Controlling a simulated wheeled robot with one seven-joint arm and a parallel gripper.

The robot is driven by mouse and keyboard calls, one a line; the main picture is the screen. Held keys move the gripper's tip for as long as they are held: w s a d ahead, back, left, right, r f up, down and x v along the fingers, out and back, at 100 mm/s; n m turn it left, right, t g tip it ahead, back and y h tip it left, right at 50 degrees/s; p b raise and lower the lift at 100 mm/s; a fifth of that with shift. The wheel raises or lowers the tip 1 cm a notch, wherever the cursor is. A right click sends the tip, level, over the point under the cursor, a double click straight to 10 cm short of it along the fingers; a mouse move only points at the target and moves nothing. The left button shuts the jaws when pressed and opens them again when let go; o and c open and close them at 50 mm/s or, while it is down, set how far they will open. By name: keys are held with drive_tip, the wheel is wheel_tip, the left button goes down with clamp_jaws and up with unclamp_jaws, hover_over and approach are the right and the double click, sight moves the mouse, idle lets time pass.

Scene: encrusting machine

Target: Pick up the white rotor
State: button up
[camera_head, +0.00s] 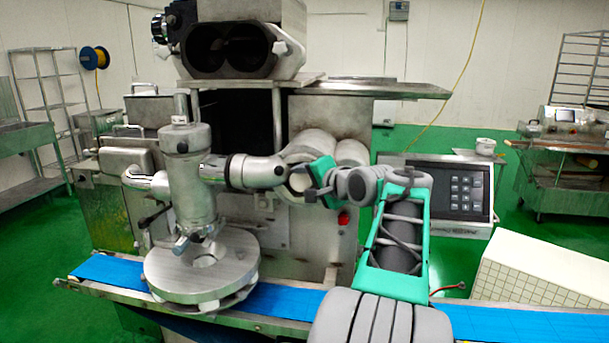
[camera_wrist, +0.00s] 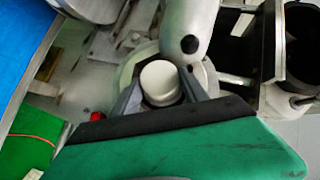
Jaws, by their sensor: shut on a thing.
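The white rotor shows in the wrist view as a short white cylinder with a rounded end (camera_wrist: 160,80). My gripper (camera_wrist: 162,92) has one dark finger on each side of it and is shut on it. A pale round part lies behind the rotor, and I cannot tell whether the two touch. In the head view my gripper (camera_head: 309,191) is at the machine's front, just below two pale rollers (camera_head: 312,145). The rotor is mostly hidden there by the gripper and its green part.
The metal forming head (camera_head: 190,185) and round disc (camera_head: 200,268) stand left of my gripper, over the blue conveyor belt (camera_head: 285,301). A control panel (camera_head: 455,190) is to the right. A white tiled block (camera_head: 535,270) stands at lower right.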

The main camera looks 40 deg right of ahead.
clamp_jaws()
drive_tip(key=shift+r, duration=0.15)
drive_tip(key=shift+r, duration=0.1)
